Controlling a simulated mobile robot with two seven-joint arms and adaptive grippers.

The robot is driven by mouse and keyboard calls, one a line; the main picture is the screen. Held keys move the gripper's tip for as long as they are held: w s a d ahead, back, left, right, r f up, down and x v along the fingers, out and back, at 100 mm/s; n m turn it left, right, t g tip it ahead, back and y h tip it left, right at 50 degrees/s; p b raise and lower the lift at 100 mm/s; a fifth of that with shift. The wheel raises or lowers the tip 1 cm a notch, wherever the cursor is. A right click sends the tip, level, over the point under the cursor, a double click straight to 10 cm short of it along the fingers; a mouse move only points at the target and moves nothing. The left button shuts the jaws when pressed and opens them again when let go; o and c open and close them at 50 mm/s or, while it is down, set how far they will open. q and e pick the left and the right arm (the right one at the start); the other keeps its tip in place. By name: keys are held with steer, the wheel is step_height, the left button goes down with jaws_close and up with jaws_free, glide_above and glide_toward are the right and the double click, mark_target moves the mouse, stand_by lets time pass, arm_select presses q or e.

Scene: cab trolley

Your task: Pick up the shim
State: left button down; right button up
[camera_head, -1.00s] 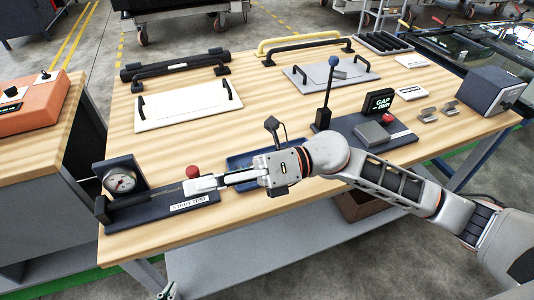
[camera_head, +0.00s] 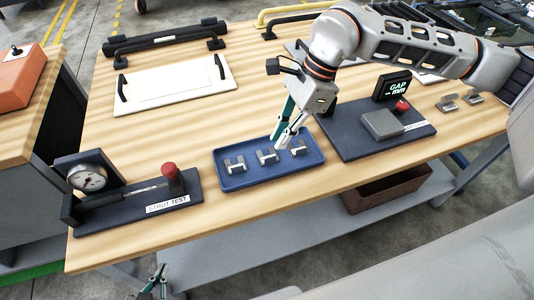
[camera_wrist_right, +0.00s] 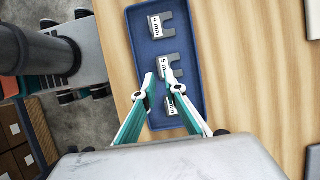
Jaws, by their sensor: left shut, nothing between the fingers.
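A blue tray (camera_head: 232,182) holds three small grey slotted shims. In the head view they are the left shim (camera_head: 235,165), the middle shim (camera_head: 267,156) and the right shim (camera_head: 299,148). In the right wrist view, one shim (camera_wrist_right: 167,27) is labelled 4 mm and another (camera_wrist_right: 172,62) appears labelled 5 mm. The third shim (camera_wrist_right: 172,107) shows between my fingers, its label partly hidden. My right gripper (camera_head: 281,141) is over the tray near the right shim, with a narrow gap between its fingertips. My left gripper (camera_head: 158,270) is shut and empty, below the table's front edge.
A strut tester (camera_head: 130,203) with a dial and red knob stands left of the tray. A gap gauge base (camera_head: 350,142) with a grey block and red button is close on the right. A white panel (camera_head: 170,85) lies behind. Bare wood surrounds the tray.

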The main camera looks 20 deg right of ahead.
mark_target(271, 157)
steer(key=x, duration=0.6)
steer(key=shift+s, duration=0.2)
jaws_close()
steer(key=shift+r, duration=0.1)
step_height(271, 157, up, 20)
steer(key=p, duration=0.1)
stand_by(0.3)
